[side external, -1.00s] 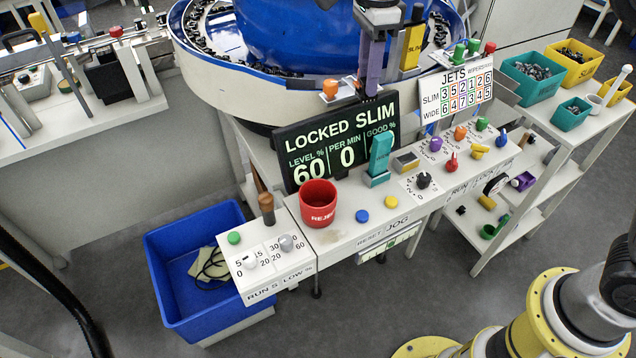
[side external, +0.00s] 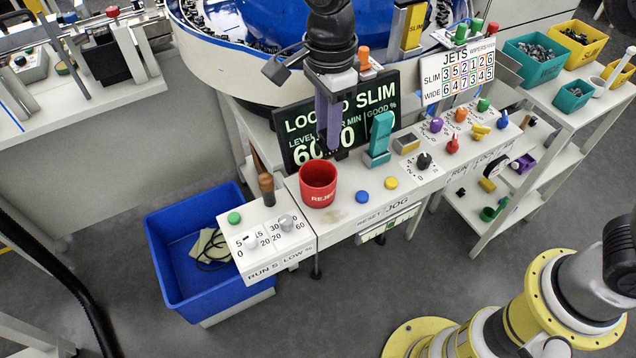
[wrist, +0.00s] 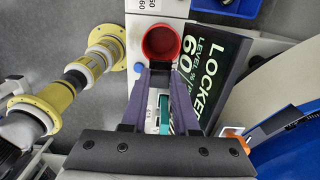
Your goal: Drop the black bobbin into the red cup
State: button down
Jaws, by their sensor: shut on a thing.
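The red cup (side external: 318,188) stands upright on the white bench, left of the blue button; it also shows in the wrist view (wrist: 161,43), its opening just beyond my fingertips. My gripper (side external: 330,146), with purple fingers, hangs above and slightly behind the cup, apart from it in the side view. In the wrist view my fingers (wrist: 159,70) point at the cup's near rim. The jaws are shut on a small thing.
A dark display (side external: 302,138) stands behind the cup. A teal upright block (side external: 379,139) is to its right, with blue (side external: 362,197) and yellow (side external: 391,183) buttons in front. A brown-handled lever (side external: 266,186) is at its left. A blue bin (side external: 172,262) sits lower left.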

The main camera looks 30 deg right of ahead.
jog(key=shift+f, duration=0.55)
jog(key=c, duration=0.6)
grip_release()
jog(key=shift+r, duration=0.15)
notch_tip(320, 180, up, 14)
jog(key=shift+f, duration=0.2)
